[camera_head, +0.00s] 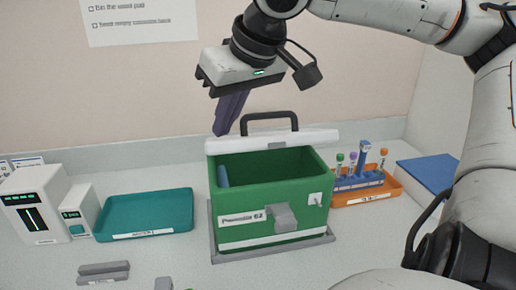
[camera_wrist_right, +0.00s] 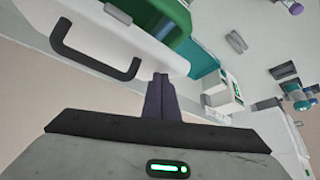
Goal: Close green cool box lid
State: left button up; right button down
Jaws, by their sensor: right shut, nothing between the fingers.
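The green cool box (camera_head: 265,193) stands on a grey base plate on the counter. Its white lid (camera_head: 272,141) is tilted up at the back, so the box is open at the front and a blue item shows inside. A dark handle (camera_head: 268,118) rises above the lid; in the right wrist view the handle (camera_wrist_right: 95,72) and lid edge (camera_wrist_right: 125,40) show. My right gripper (camera_head: 217,133) is shut and empty, its purple fingers pointing down at the lid's back left corner. In the wrist view the fingertips (camera_wrist_right: 161,78) lie close to the lid edge; contact is unclear.
A teal tray (camera_head: 148,213) lies left of the box, with white devices (camera_head: 35,208) farther left. An orange tray (camera_head: 372,190) with a blue tube rack (camera_head: 358,180) stands close on the right. A blue pad (camera_head: 430,172) lies beyond. The wall is close behind.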

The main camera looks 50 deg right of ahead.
aim_at(228, 143)
jog(key=shift+s+a+f+b, duration=0.2)
jog(key=shift+s+f+b, duration=0.05)
jog(key=shift+f, duration=0.3)
jog(key=shift+s+a+f+b, duration=0.25)
jog(key=shift+s+f, duration=0.05)
jog(key=shift+f, duration=0.3)
jog(key=shift+s+a+f+b, duration=0.2)
jog(key=shift+s+f+b, duration=0.05)
jog(key=shift+f, duration=0.3)
jog(key=shift+f, duration=0.1)
jog(key=shift+s+a+f+b, duration=0.15)
jog(key=shift+f+b, duration=0.25)
jog(key=shift+f, duration=0.4)
notch_tip(228, 143, up, 6)
jog(key=p, duration=0.6)
jog(key=shift+r+p, duration=0.2)
jog(key=shift+p, duration=0.15)
jog(key=shift+r+b, duration=0.2)
jog(key=shift+b, duration=0.2)
jog(key=shift+r, duration=0.7)
